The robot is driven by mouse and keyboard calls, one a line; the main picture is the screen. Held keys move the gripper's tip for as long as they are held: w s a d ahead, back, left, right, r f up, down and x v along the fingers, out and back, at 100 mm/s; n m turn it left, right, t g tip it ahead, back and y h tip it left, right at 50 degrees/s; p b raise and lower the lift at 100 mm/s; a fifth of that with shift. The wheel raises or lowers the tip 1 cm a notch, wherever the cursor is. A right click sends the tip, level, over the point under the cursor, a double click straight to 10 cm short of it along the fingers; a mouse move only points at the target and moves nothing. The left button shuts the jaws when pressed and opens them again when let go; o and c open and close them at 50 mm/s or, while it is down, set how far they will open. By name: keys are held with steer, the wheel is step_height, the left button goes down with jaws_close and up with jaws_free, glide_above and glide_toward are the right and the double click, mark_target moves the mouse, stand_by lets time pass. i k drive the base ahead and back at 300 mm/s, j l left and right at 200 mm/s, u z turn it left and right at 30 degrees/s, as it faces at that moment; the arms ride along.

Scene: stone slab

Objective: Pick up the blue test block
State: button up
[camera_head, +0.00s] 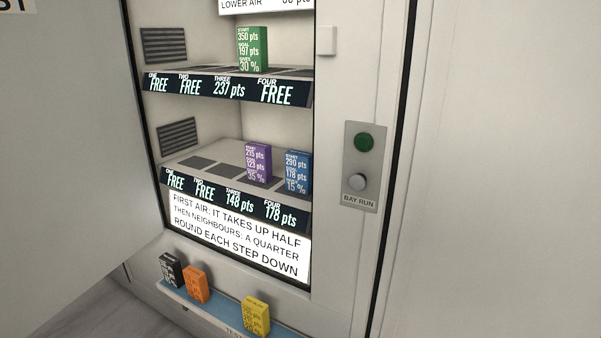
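The blue test block (298,172) stands upright at the right end of the lower shelf (220,153) in the open bay. White print on it reads 290 pts, 178 pts and 15 %, partly small. A purple block (258,163) stands just to its left, with a small gap between them. The display strip (236,201) below reads FREE, FREE, 148 pts and 178 pts, with 178 pts under the blue block. My gripper is not in this view.
A green block (252,49) stands on the upper shelf. Black (171,270), orange (195,284) and yellow (256,316) blocks stand on a blue ledge (225,317) below. A panel (360,166) with a green light and round knob is right of the bay. An open door (70,140) borders the left.

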mark_target(298, 163)
steer(key=i+j+z, duration=0.3)
steer(key=z, duration=0.2)
steer(key=i+j+z, duration=0.25)
steer(key=j+z, duration=0.2)
steer(key=i+j+z, duration=0.15)
steer(key=j+z, duration=0.35)
steer(key=l, duration=0.1)
